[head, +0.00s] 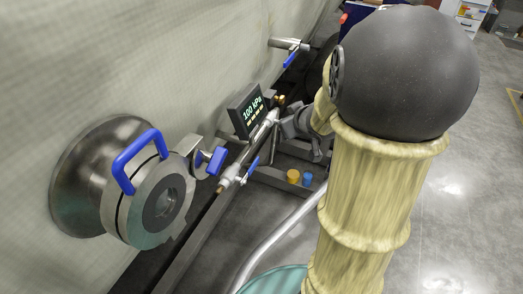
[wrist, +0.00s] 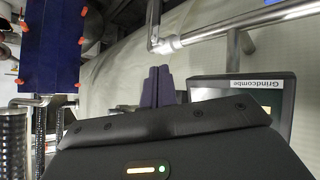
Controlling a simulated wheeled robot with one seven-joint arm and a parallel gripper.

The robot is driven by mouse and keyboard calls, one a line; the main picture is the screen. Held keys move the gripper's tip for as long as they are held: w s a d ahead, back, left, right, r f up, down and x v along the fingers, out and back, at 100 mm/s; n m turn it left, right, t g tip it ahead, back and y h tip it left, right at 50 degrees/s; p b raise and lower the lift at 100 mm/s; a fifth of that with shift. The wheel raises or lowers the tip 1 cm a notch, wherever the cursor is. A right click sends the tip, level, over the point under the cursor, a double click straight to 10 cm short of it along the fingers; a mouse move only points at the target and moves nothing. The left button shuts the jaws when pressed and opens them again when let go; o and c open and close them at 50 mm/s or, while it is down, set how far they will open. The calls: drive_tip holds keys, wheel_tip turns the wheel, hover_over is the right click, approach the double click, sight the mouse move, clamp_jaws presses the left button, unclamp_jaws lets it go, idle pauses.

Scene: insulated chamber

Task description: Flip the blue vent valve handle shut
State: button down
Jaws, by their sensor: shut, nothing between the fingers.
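Several blue handles show in the head view, and I cannot tell for certain which is the vent valve's. One blue lever (head: 251,165) sits on the thin metal pipe below the pressure display. Another blue handle (head: 216,160) is on a small valve beside the round flanged port. A third blue lever (head: 291,60) hangs from a stub pipe on the far wall. My gripper (head: 284,128) is beside the display and pipe, partly hidden by its own wrist. In the wrist view my gripper's dark fingers (wrist: 158,86) are together and empty, below a pipe elbow. No blue handle is clear there.
The round port (head: 160,205) with a blue U-shaped grip stands out from the insulated wall at left. The display (head: 247,110) reads 100 kPa. Yellow and blue caps (head: 293,176) sit on the frame below. Open floor (head: 455,205) lies right of my arm.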

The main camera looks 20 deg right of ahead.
wheel_tip(320, 180, up, 5)
drive_tip(key=d+n+y+p, duration=0.2)
drive_tip(key=d+n+y, duration=0.1)
drive_tip(key=s+d+n+g+y+p, duration=0.1)
drive_tip(key=s+g+y+p, duration=0.1)
drive_tip(key=s, duration=0.6)
drive_tip(key=shift+d+r+n+g+y+p, duration=0.25)
drive_tip(key=shift+d+n+g+y+p, duration=0.15)
drive_tip(key=shift+g+y, duration=0.35)
drive_tip(key=shift+w, duration=0.1)
drive_tip(key=shift+d, duration=0.1)
